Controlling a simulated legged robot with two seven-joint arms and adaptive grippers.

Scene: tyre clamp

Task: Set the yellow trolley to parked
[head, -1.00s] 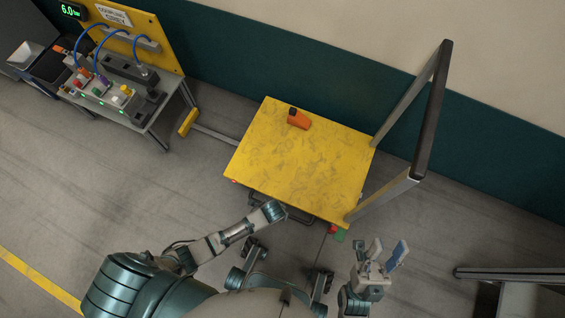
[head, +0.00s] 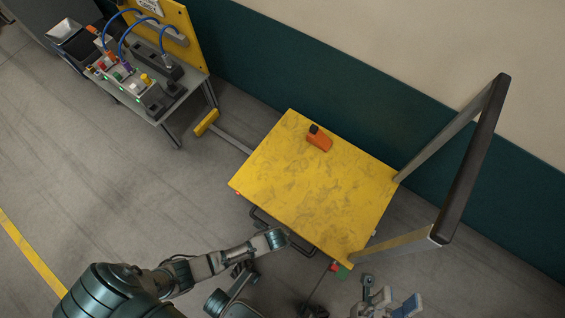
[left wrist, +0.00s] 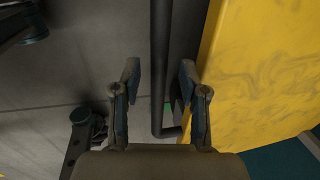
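The yellow trolley (head: 310,185) stands in the middle of the head view, with its tall handle frame (head: 470,160) on the right. A dark bar (head: 262,222) runs along its near side, below the deck edge. A red tab (head: 334,266) and a green tab (head: 345,273) show at its near corner. In the left wrist view my left gripper (left wrist: 160,85) is open, its fingers on either side of the dark bar (left wrist: 160,50); I cannot tell whether they touch it. The yellow deck (left wrist: 255,80) is to the right there. My right gripper (head: 388,300) is open and empty, near the bottom edge.
An orange and black object (head: 319,138) lies on the deck. A grey bench (head: 178,100) with blue hoses and a yellow back panel (head: 178,35) stands at upper left. A wall (head: 400,110) runs behind the trolley. The floor at left (head: 90,160) is clear.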

